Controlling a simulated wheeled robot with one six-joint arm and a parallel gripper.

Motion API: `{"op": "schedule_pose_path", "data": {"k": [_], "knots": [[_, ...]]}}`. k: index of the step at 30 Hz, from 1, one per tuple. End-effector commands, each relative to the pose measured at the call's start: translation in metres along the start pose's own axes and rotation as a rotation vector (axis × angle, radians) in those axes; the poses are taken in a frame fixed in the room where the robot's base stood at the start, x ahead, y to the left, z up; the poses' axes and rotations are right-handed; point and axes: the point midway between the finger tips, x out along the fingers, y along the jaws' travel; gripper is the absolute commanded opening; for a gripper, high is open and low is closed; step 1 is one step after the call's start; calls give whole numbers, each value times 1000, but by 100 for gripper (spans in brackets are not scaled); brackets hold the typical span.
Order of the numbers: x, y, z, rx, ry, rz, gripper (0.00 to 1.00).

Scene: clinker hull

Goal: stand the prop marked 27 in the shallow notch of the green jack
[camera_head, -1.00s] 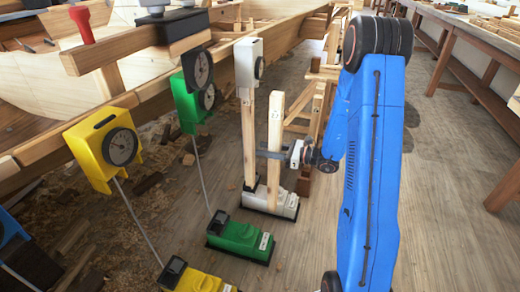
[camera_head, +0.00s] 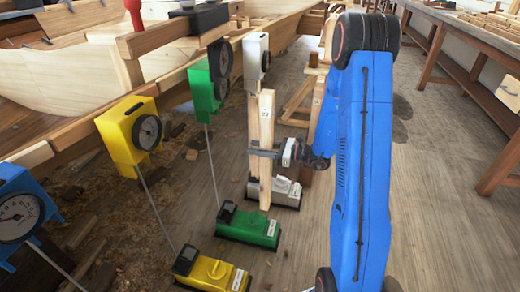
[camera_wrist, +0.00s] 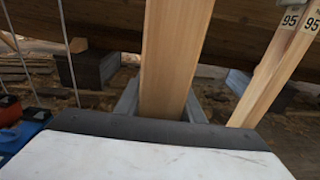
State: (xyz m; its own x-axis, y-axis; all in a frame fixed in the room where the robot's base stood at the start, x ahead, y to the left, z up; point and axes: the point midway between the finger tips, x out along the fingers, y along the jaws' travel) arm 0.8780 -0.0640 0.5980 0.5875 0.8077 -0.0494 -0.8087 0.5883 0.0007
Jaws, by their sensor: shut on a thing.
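The prop (camera_head: 266,178) is a pale upright wooden post with a small label near its top that seems to read 27. My gripper (camera_head: 264,153) is shut on it around mid-height, and the wrist view shows the post (camera_wrist: 175,50) between the two grey fingers (camera_wrist: 160,112). The green jack (camera_head: 240,223) stands on the floor, with a label on its right end. In the head view the prop's lower end appears just above and behind the green jack's right part; I cannot tell whether they touch. The jack's notch is too small to make out.
A white jack (camera_head: 286,191) with its own post stands just behind the prop. A yellow jack (camera_head: 215,273) is in front. Green (camera_head: 205,90), yellow (camera_head: 126,140) and blue (camera_head: 20,215) dial gauges line the hull. Props marked 95 (camera_wrist: 290,40) show at right in the wrist view. Floor at right is clear.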

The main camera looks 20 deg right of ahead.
Motion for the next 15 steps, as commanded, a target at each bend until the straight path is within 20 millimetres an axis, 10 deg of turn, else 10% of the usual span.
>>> {"op": "schedule_pose_path", "data": {"k": [15], "knots": [[28, 0, 1, -2, -1, 2, 0]]}}
